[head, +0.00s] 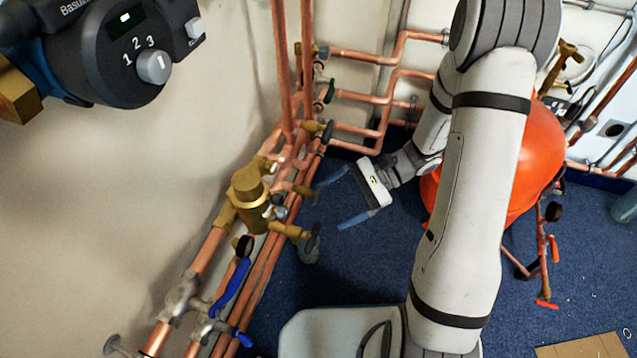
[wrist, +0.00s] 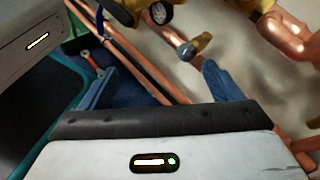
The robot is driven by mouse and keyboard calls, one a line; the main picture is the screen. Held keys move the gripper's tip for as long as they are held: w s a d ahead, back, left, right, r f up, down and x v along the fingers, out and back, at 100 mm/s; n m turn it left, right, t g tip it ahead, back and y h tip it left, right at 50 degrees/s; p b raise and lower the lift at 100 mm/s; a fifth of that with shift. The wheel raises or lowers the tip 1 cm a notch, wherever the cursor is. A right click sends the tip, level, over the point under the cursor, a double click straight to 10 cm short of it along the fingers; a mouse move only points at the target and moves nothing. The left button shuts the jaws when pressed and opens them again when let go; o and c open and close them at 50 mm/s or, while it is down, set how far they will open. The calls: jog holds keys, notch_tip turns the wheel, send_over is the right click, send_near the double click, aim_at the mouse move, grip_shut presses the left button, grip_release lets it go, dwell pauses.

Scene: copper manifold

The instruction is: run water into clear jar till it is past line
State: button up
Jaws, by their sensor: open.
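A small greyish, see-through-looking shape (head: 308,252) stands low beside the pipes in the head view. It may be the clear jar, but no line or water level can be made out. A brass tap (head: 290,231) with a dark handle (head: 314,238) sticks out just above it. My gripper (head: 344,198) is open and empty, its blue fingers spread, up and to the right of that tap in the picture. In the wrist view, my blue fingers (wrist: 160,88) are wide apart with a brass fitting (wrist: 196,46) beyond them. I cannot make out the jar there.
Copper pipes (head: 266,262) with a brass valve body (head: 249,189) and blue lever handles (head: 232,288) run along the wall. An orange tank (head: 540,150) stands behind my arm. A dark pump with a dial (head: 153,67) is at top left. Blue floor (head: 345,262) is clear below my gripper.

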jog(key=w+f+m+t+y+p, duration=0.2)
jog(key=w+f+m+t+y, duration=0.2)
jog(key=w+f+m, duration=0.15)
jog(key=m+t, duration=0.6)
send_near(317, 193)
jog(key=a, duration=0.3)
jog(key=x, duration=0.2)
jog(key=b+x, duration=0.1)
jog(key=x, duration=0.4)
jog(key=shift+w+f, duration=0.25)
jog(key=shift+w, duration=0.2)
jog(key=shift+c, duration=0.3)
